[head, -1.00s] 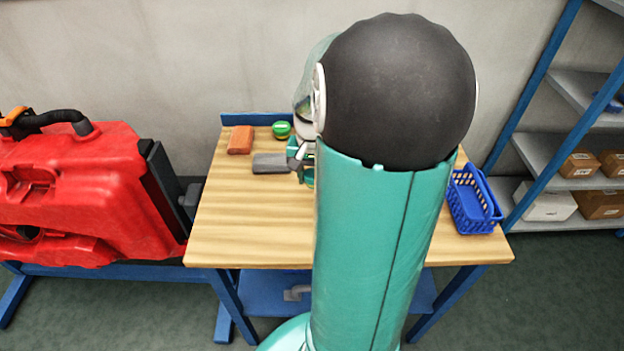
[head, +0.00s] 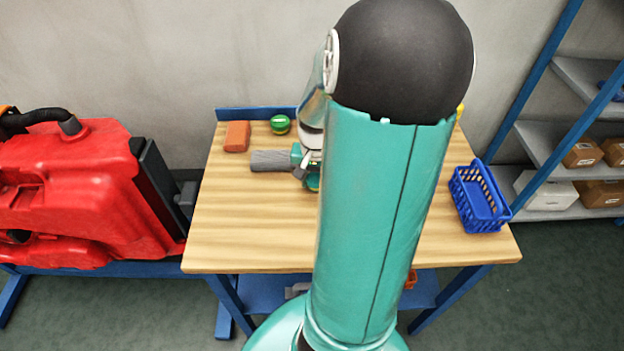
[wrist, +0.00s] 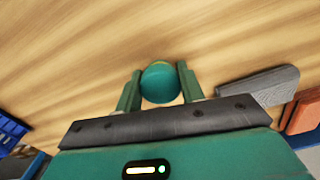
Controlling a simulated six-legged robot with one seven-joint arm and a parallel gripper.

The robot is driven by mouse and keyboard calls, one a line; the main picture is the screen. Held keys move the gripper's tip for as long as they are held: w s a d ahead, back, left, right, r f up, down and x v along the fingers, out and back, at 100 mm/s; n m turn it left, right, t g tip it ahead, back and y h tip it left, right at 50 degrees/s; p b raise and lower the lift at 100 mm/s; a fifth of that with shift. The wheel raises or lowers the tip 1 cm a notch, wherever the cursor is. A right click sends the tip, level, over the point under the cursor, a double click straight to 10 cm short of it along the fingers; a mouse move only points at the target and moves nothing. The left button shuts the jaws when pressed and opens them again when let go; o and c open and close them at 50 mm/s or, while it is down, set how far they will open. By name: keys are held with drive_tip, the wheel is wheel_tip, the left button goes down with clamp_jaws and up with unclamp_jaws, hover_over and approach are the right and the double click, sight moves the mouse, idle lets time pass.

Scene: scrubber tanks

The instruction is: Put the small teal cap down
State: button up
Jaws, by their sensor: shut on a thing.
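The small teal cap (wrist: 160,83) sits between the two green fingers of my gripper (wrist: 158,84) in the wrist view. The fingers are shut on it, one on each side. Bare wooden table top fills the view beyond it; I cannot tell whether the cap touches the wood. In the head view my arm covers most of the gripper, and I cannot make out the cap there. The gripper is over the back part of the wooden table (head: 240,235), just right of a grey ribbed block (head: 271,161).
A blue basket (head: 478,205) is at the right edge. A red machine (head: 65,195) stands left, shelves (head: 575,130) right. The table's front left is clear.

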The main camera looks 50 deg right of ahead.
sight(315, 178)
drive_tip(key=shift+w+f, duration=0.1)
drive_tip(key=shift+f, duration=0.85)
drive_tip(key=o, duration=1)
drive_tip(key=shift+o, duration=0.2)
wheel_tip(315, 178, up, 12)
drive_tip(key=shift+r, duration=0.15)
